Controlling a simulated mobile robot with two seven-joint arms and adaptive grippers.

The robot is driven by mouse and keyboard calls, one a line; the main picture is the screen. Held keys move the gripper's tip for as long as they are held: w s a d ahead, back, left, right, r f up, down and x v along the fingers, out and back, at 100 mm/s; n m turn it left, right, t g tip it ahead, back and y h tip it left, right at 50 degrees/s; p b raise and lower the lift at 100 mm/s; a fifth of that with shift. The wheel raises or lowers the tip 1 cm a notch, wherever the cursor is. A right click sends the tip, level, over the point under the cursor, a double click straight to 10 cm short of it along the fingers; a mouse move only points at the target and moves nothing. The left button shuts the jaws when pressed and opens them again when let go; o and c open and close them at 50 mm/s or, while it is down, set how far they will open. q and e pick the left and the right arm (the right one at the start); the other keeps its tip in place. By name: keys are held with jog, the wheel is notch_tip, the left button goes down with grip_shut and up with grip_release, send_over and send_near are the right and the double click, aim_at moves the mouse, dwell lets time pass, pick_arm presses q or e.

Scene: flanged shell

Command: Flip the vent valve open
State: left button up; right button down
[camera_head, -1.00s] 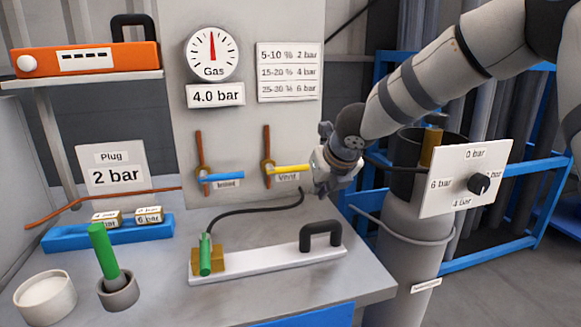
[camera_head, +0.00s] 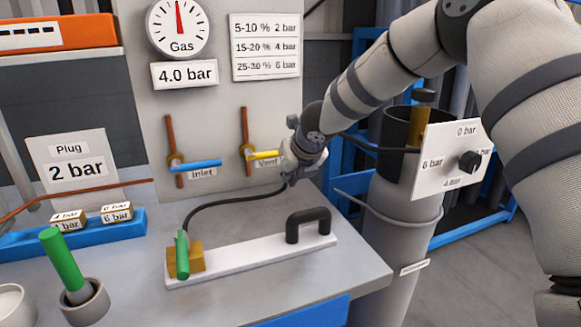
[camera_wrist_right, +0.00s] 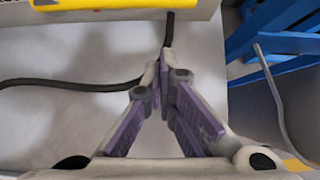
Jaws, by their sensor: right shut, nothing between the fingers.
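The vent valve's yellow handle (camera_head: 264,155), labelled "Vent", lies level and points right from its brass body on a copper pipe on the grey panel. My right gripper (camera_head: 290,178) is beside the handle's right end and hides part of that end. In the right wrist view, the yellow handle (camera_wrist_right: 90,4) runs along the top edge, beyond the closed fingertips (camera_wrist_right: 165,75). The fingers are shut with nothing between them. I cannot tell whether the gripper touches the handle. My left gripper is not in view.
The blue inlet handle (camera_head: 195,165) is level, left of the vent. The gas gauge (camera_head: 179,27) hangs above. A black hose (camera_head: 230,200) runs below to a white bar (camera_head: 255,262) with a black grip. A knobbed panel (camera_head: 450,160) stands to the right.

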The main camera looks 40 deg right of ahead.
aim_at(267, 153)
jog(key=x, duration=0.2)
jog(key=shift+f, duration=0.5)
jog(key=r, duration=0.2)
jog(key=w+r, duration=0.1)
jog(key=r, duration=0.1)
jog(key=shift+d+r, duration=0.15)
jog(key=shift+r, duration=0.15)
jog(key=shift+w, duration=0.1)
